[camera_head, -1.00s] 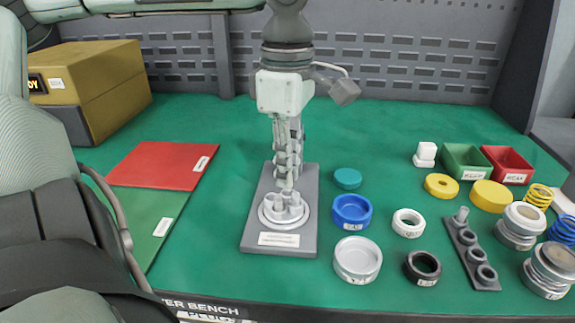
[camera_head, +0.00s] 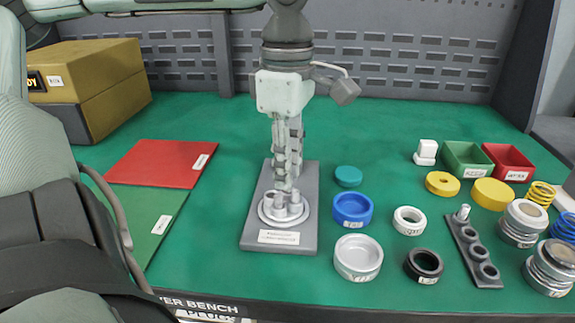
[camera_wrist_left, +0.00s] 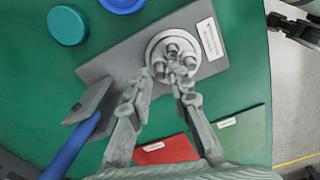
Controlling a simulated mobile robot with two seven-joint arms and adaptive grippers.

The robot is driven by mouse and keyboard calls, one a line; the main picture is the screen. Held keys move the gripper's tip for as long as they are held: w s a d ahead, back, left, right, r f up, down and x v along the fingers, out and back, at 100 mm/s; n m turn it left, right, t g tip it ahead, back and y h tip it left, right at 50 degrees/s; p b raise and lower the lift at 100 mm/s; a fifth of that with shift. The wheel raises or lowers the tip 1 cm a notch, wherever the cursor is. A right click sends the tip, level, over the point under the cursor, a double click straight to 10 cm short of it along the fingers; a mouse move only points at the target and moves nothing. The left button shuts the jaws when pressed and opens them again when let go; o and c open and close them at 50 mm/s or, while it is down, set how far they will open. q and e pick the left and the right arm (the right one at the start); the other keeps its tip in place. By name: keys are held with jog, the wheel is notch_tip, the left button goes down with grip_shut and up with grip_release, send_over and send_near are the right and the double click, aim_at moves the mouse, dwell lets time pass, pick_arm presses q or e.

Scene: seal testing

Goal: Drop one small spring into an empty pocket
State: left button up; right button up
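A grey fixture plate (camera_head: 257,218) carries a pale round holder (camera_head: 284,220) with several small upright cups. The holder (camera_wrist_left: 150,52) also shows in the left wrist view. My left gripper (camera_head: 284,188) points straight down over it, fingertips close together at the cups. In the left wrist view the fingertips (camera_wrist_left: 168,72) overlap the holder's near side. A shiny round cup top (camera_wrist_left: 172,50) shows beyond them. I cannot tell whether a small spring is between the tips or which cups are empty. I cannot make out my right gripper.
A blue ring (camera_head: 352,210), teal cap (camera_head: 348,176) and silver cup (camera_head: 358,258) stand right of the plate. Further right are a grey socket strip (camera_head: 472,248), green bin (camera_head: 466,161) and red bin (camera_head: 508,163). Red mat (camera_head: 160,163) and brown box (camera_head: 115,95) lie left.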

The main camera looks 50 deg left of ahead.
pick_arm(q)
jog(key=shift+r, duration=0.2)
dwell(0.4)
jog(key=shift+r+p, duration=1.05)
jog(key=shift+r, duration=0.5)
jog(key=shift+o, duration=0.4)
jog(key=o, duration=0.5)
jog(key=shift+r+p, duration=0.9)
jog(key=shift+r, duration=0.6)
